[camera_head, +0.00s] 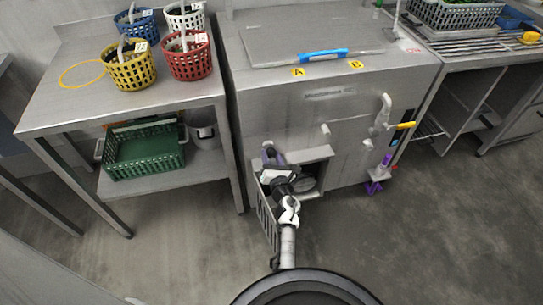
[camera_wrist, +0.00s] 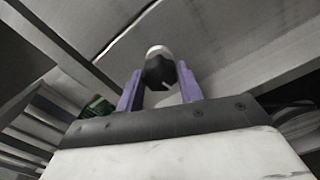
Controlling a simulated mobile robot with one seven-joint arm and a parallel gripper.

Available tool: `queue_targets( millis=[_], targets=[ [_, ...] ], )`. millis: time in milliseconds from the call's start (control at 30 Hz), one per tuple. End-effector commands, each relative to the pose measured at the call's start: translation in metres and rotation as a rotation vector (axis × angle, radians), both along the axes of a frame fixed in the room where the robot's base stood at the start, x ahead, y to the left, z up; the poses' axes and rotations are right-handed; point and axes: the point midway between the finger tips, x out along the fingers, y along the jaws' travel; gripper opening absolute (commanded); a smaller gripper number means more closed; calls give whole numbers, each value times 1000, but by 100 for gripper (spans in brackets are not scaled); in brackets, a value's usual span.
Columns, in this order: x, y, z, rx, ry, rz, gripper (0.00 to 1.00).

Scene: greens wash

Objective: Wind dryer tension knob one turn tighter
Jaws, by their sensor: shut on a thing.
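The dryer tension knob (camera_wrist: 159,72) is black with a pale line on its face and a white part behind it. It sits between the two purple fingers of my gripper (camera_wrist: 160,88), which is shut on it. In the head view, my gripper (camera_head: 274,157) reaches into the open compartment (camera_head: 318,154) low in the front of the steel cabinet (camera_head: 330,115). The knob is hidden there by my gripper and arm. How far the knob is turned cannot be told.
A slatted door (camera_head: 267,217) hangs open beside my arm. A steel table (camera_head: 60,105) at left holds several coloured baskets, with a green crate (camera_head: 145,155) on its lower shelf. A purple-footed thing (camera_head: 378,177) stands at right of the compartment. The floor (camera_head: 400,245) at right is clear.

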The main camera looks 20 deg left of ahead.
Motion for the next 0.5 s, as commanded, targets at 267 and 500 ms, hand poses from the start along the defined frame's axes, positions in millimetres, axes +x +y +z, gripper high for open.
queue_targets(
  millis=[267, 500],
  targets=[
    [1, 0, 3, 219, 147, -1, 14],
    [1, 1, 4, 408, 274, 0, 14]
  ],
)
